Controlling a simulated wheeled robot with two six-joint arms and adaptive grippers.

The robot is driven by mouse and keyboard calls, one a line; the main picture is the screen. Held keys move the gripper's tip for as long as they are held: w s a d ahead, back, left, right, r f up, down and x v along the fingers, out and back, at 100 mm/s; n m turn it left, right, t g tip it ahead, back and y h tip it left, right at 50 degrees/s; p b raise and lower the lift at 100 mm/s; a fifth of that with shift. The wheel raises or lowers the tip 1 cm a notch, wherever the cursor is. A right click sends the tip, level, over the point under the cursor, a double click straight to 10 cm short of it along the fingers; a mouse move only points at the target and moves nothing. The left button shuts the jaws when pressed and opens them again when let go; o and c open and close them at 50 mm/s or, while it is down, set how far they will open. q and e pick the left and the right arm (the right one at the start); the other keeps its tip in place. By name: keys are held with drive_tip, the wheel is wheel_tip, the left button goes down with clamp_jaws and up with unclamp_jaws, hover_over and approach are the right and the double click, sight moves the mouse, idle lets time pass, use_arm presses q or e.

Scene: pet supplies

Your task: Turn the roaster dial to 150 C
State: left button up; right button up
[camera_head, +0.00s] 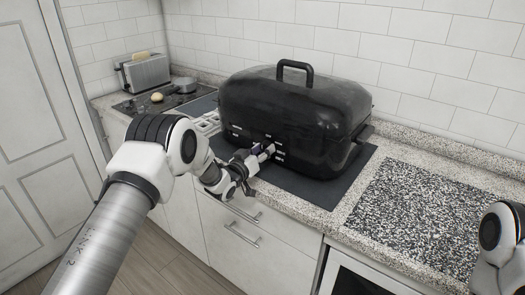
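The black roaster (295,112) with a domed lid and top handle stands on a dark mat on the counter. Small white markings (279,153) show low on its front. My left gripper (262,152) is at the roaster's lower front, right beside these markings. The dial is hidden behind or between the fingers, or too small to make out; I cannot read its setting. I cannot tell whether the fingers touch or grip it. Only a link of my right arm shows at the right edge; the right gripper is out of view.
The dark mat (318,190) lies under the roaster. A speckled board or counter section (410,215) to the right is clear. Drawers with bar handles (243,235) are below the counter.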

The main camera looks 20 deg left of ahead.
use_arm(q)
drive_tip(key=m+b, duration=0.3)
drive_tip(key=shift+f, duration=0.25)
drive_tip(key=m+b, duration=0.3)
drive_tip(key=shift+m+b, duration=0.3)
drive_tip(key=shift+b, duration=0.1)
drive_tip(key=m+b, duration=0.5)
drive_tip(key=m, duration=0.1)
drive_tip(key=shift+f+m+h+b, duration=0.1)
drive_tip(key=shift+m+h+b, duration=0.25)
drive_tip(key=shift+m+h, duration=0.05)
drive_tip(key=m+h+b, duration=0.1)
drive_tip(key=m+b, duration=1.2)
drive_tip(key=m, duration=0.1)
drive_tip(key=shift+a+b, duration=0.1)
drive_tip(key=shift+b, duration=0.25)
drive_tip(key=m+b, duration=0.2)
drive_tip(key=m, duration=0.1)
drive_tip(key=shift+r+m+g+h+b, duration=0.2)
drive_tip(key=shift+m+g+h+b, duration=0.1)
drive_tip(key=shift+m+b, duration=0.25)
